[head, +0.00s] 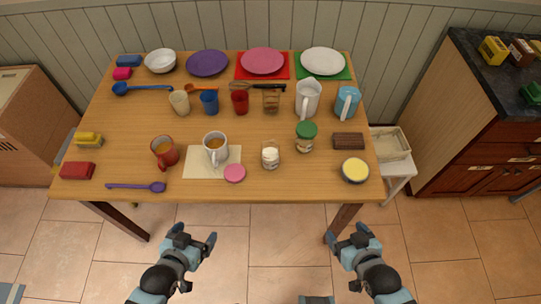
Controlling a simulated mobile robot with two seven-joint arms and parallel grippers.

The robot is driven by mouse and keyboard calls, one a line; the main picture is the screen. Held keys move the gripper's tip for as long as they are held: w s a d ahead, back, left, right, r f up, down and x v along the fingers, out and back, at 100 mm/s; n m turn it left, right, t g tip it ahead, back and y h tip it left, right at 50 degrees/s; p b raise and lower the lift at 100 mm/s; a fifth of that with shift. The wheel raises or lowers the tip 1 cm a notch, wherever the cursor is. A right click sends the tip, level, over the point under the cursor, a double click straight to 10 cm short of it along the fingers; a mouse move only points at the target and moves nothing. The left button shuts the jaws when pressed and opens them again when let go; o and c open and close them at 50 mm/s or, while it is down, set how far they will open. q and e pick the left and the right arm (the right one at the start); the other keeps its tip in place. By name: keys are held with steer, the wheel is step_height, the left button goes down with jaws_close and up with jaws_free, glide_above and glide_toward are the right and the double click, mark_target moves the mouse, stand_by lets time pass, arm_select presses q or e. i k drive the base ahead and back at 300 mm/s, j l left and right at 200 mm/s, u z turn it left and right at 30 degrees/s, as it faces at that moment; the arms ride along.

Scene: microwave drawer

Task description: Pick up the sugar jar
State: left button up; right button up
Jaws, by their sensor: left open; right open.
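A small open glass jar with white contents (270,155), which looks like the sugar jar, stands upright near the table's front edge, right of the middle. A round pink lid (235,173) lies to its left, apart from it. A second jar with a green lid (306,137) stands behind it to the right; its contents are hard to tell. My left gripper (193,237) is open and empty in front of the table, left of the jar. My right gripper (346,233) is open and empty in front of the table, right of the jar. Neither touches anything.
The wooden table (120,135) is crowded. A yellow-filled bowl (355,170) and a brown bar (348,141) lie right. Cups and pitchers stand behind. The front edge before the jar is clear.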

mark_target(269, 148)
steer(key=k+l+u, duration=0.15)
steer(key=u, duration=0.85)
steer(key=i+j, duration=0.2)
steer(key=j, duration=0.15)
steer(key=i+j, duration=0.2)
steer(key=j, duration=0.15)
steer(key=i+j, duration=0.2)
steer(key=j, duration=0.2)
steer(key=i+j+z, duration=0.2)
steer(key=z, duration=0.25)
steer(key=i+j+z, duration=0.1)
steer(key=j+z, duration=0.3)
steer(key=z, duration=0.3)
